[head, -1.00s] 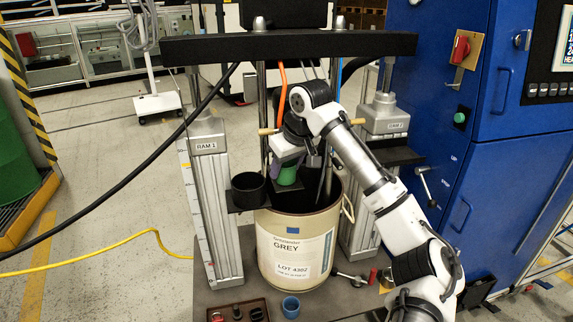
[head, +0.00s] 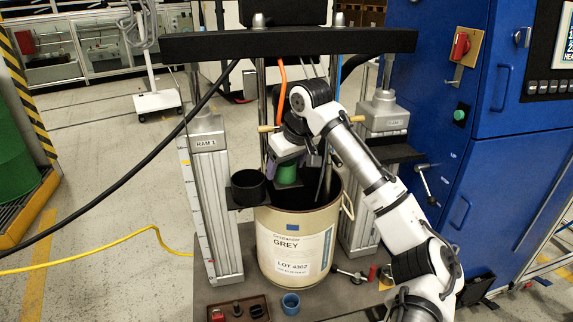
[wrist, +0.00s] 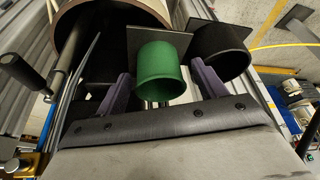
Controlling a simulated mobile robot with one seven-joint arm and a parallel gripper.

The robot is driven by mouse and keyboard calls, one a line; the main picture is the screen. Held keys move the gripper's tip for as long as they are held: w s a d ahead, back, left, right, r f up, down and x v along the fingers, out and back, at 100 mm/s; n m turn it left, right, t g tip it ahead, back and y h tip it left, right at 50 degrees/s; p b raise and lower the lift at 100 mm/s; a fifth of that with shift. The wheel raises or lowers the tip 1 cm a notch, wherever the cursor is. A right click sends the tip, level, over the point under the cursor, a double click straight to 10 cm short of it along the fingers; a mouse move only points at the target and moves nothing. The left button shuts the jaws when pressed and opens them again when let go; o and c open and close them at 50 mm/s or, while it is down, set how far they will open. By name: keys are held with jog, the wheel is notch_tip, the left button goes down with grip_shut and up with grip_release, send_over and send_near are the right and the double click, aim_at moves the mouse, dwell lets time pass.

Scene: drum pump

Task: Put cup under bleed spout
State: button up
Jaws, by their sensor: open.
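A green cup (wrist: 162,72) sits against a small black plate (wrist: 150,38) in the wrist view. My gripper (wrist: 161,82) is open, with one purple finger on each side of this cup; a gap shows beside it. In the head view the green cup (head: 287,174) is at the drum's open top, below my wrist. A black cup-like container (head: 248,188) is fixed just left of it, and also shows in the wrist view (wrist: 221,52). A small blue cup (head: 290,304) stands on the base in front of the drum. I cannot make out the bleed spout.
The cream drum (head: 296,240) stands between two ram columns, RAM 1 (head: 211,200) at left. A dark crossbeam (head: 290,42) spans above my arm. A brown tray (head: 240,310) with small parts lies front left. A blue cabinet (head: 480,150) closes the right side.

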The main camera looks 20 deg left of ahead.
jog(key=v, duration=1.2)
jog(key=shift+r, duration=0.1)
dwell(0.6)
